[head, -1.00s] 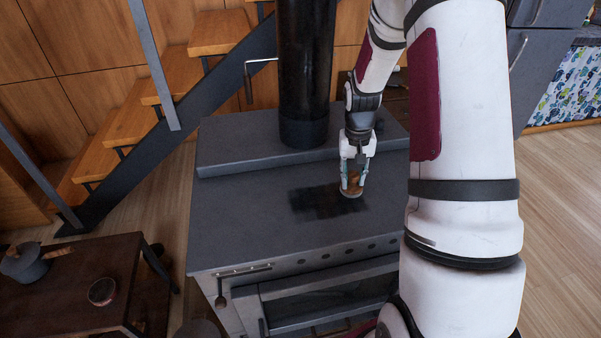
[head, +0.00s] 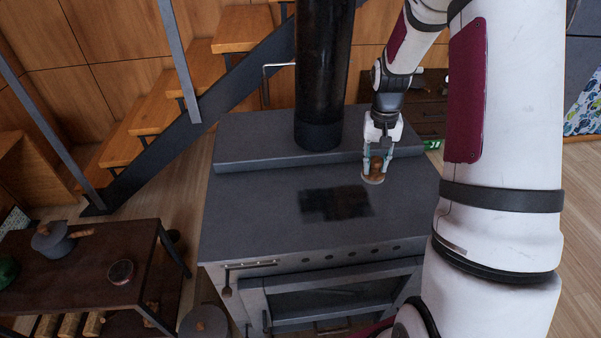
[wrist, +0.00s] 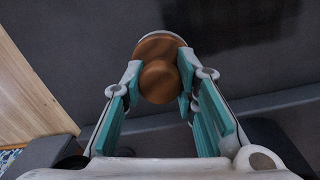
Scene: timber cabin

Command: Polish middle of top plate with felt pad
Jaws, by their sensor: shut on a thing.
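The stove's grey top plate (head: 260,210) lies in front of a raised back ledge. A dark patch with stepped edges (head: 337,204) covers the middle of the plate; part of it shows in the wrist view (wrist: 225,20). My gripper (head: 377,161) is shut on the round wooden knob of the felt pad (head: 373,180). In the wrist view the knob (wrist: 160,80) sits between the teal fingers, with a pale felt edge beyond it. The pad is right of and behind the patch. I cannot tell whether it touches the plate.
A black stovepipe (head: 320,80) rises from the back ledge (head: 250,140), left of my gripper. A low dark table (head: 80,270) with a grey pot (head: 52,240) and a small round tin (head: 121,272) stands at left. The plate's left part is bare.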

